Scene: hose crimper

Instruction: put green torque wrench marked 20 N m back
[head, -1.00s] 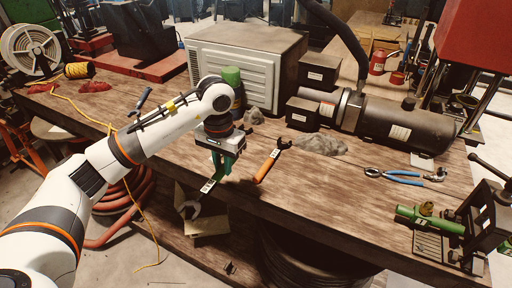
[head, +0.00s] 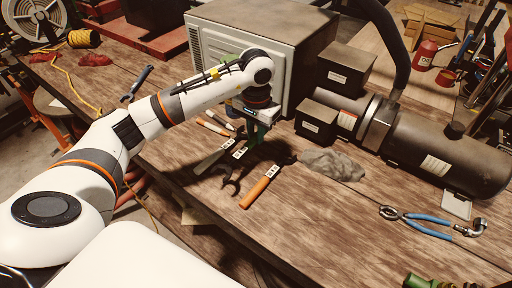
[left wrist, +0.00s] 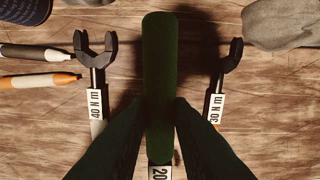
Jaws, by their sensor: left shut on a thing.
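My left gripper (head: 258,137) is shut on the green handle of the torque wrench; the handle (left wrist: 158,75) fills the middle of the left wrist view. The wrench's white label (left wrist: 159,173) shows "20", cut off by the frame. In the head view its dark open-ended jaw (head: 232,186) points down toward the front edge, over the bench. Whether it touches the wood I cannot tell. The white-handled 40 N m wrench (left wrist: 95,75) lies to its left, the orange-handled 30 N m wrench (left wrist: 218,90) to its right. My right gripper is out of view.
Slim tools (head: 215,125) lie behind the wrenches. A grey rag (head: 332,165) and dark boxes (head: 316,122) are to the right, before a dark cylinder machine (head: 440,145). Blue pliers (head: 430,220) lie further right. Bare wood (head: 330,225) lies in front.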

